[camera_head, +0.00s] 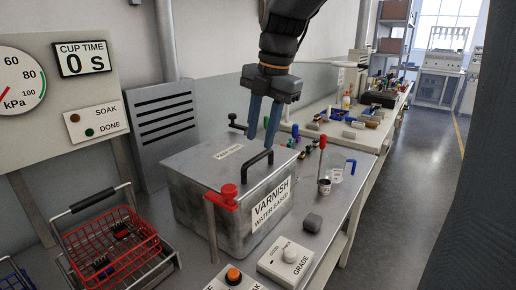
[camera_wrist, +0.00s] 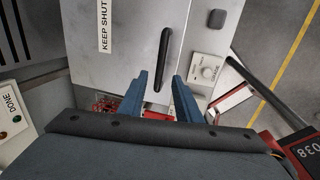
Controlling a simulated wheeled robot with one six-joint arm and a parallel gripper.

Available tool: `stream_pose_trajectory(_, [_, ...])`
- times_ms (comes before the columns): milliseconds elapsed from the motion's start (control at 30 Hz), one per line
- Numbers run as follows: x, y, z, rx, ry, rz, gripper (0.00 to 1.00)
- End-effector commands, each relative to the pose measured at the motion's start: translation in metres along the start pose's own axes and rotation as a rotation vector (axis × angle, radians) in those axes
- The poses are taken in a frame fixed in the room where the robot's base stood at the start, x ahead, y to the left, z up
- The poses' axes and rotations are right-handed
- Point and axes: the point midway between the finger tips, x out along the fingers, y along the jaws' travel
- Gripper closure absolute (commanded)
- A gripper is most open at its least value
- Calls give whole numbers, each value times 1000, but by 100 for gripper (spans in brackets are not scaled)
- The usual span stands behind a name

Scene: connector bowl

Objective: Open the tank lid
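The varnish tank (camera_head: 215,207) is a grey metal box on the bench, labelled "VARNISH WATER-BASED". Its lid (camera_head: 193,165) lies flat and closed, and it also shows in the wrist view (camera_wrist: 121,69) with a "KEEP SHUT" label. A black bar handle (camera_head: 257,171) stands on the lid near its right edge; in the wrist view the handle (camera_wrist: 163,58) lies ahead of and between the fingers. My gripper (camera_head: 262,147) points down above the lid with its blue fingers apart and empty. In the wrist view the open gripper (camera_wrist: 157,88) is close to the handle's near end. I cannot tell the exact height gap.
A red clamp (camera_head: 227,196) sits at the tank's front corner. A red wire basket (camera_head: 107,249) stands at left. A grade knob box (camera_head: 287,261) and a grey block (camera_head: 312,222) lie in front. Small connectors and a cup (camera_head: 324,186) are to the right.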

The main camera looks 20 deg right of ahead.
Motion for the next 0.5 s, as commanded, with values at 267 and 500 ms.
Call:
stream_pose_trajectory(267, [40,-1,0,2,2,-3,69])
stream_pose_trajectory(500, [50,0,0,3,-1,0,69])
